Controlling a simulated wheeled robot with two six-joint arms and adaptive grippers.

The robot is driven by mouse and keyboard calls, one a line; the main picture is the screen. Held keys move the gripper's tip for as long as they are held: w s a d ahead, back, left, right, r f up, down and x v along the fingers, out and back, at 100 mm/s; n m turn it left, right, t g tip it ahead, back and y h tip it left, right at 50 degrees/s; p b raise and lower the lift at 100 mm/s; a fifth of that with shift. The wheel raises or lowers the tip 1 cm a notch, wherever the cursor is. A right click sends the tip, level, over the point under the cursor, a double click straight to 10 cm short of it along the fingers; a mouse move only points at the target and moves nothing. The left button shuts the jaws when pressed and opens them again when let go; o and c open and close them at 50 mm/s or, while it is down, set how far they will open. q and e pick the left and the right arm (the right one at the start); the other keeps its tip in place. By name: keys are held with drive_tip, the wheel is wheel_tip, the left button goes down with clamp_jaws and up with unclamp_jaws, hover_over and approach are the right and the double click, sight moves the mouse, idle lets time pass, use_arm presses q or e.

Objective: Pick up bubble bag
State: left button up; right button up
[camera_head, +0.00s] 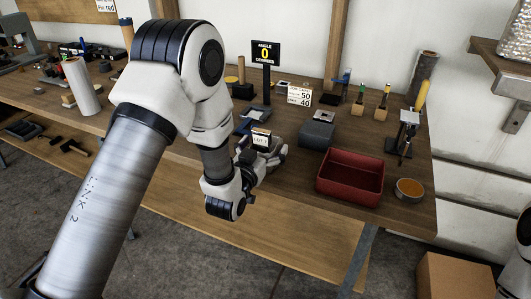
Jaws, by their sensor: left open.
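A silvery, bumpy-surfaced bag (515,36) that looks like the bubble bag rests on the wooden shelf at the top right, cut off by the picture edge. My left gripper (270,153) is open over the workbench, far to the left of that bag and lower. A small white-labelled block (261,137) shows right at the left gripper; I cannot tell whether they touch. Part of my right arm shows at the right edge, and its gripper is out of view.
The workbench (400,205) holds a red tray (350,178), an orange-filled round tin (409,189), a grey box (317,133), a black sign (266,54) and several upright tools. A cardboard box (455,278) stands on the floor. The shelf (488,52) juts out at right.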

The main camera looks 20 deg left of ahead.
use_arm(q)
drive_tip(key=shift+w, duration=0.45)
drive_tip(key=shift+s, duration=0.1)
drive_tip(key=c, duration=1.1)
drive_tip(key=shift+r, duration=0.15)
drive_tip(key=shift+c, duration=0.2)
